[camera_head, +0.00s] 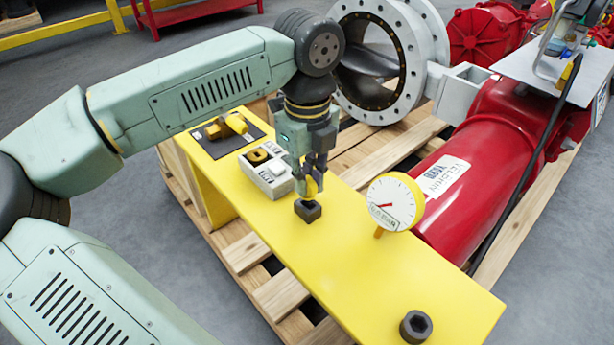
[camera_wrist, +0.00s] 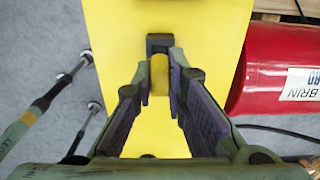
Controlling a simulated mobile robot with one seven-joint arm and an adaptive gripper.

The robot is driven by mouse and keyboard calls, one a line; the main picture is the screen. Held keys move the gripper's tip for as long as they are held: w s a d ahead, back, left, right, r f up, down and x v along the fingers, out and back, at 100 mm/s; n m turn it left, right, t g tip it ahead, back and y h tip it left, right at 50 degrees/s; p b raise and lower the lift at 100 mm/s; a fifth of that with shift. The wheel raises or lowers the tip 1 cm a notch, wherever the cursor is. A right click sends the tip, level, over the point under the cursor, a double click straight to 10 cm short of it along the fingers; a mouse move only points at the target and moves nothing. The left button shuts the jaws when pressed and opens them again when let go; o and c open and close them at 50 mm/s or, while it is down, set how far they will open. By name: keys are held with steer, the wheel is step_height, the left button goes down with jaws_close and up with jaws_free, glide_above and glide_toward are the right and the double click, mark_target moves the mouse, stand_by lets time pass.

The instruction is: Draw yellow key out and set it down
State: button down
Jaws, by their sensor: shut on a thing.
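My gripper (camera_head: 312,186) points down over the yellow bench (camera_head: 350,250), its fingers shut on the yellow key (camera_wrist: 159,75). The key also shows as a small yellow piece between the fingers in the head view (camera_head: 312,188). A dark square block (camera_head: 308,210) stands on the bench directly below the fingers; in the wrist view the block (camera_wrist: 159,43) shows just beyond the key. The key's lower end meets or hangs just above the block; I cannot tell how far it sits in it. The fingers hide much of the key.
A white box (camera_head: 258,181) with a round yellow piece in its top stands left of my gripper. Behind it a yellow part lies on a black mat (camera_head: 204,147). A pressure gauge (camera_head: 395,203) stands to the right, near a red cylinder (camera_head: 470,190). The bench's front is clear except a black nut (camera_head: 415,326).

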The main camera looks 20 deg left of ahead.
steer(key=shift+f+b, duration=1.1)
steer(key=shift+f, duration=0.15)
steer(key=c, duration=1.5)
jaws_free()
steer(key=shift+c, duration=0.2)
steer(key=shift+r, duration=0.1)
step_height(320, 180, up, 7)
steer(key=shift+r, duration=0.2)
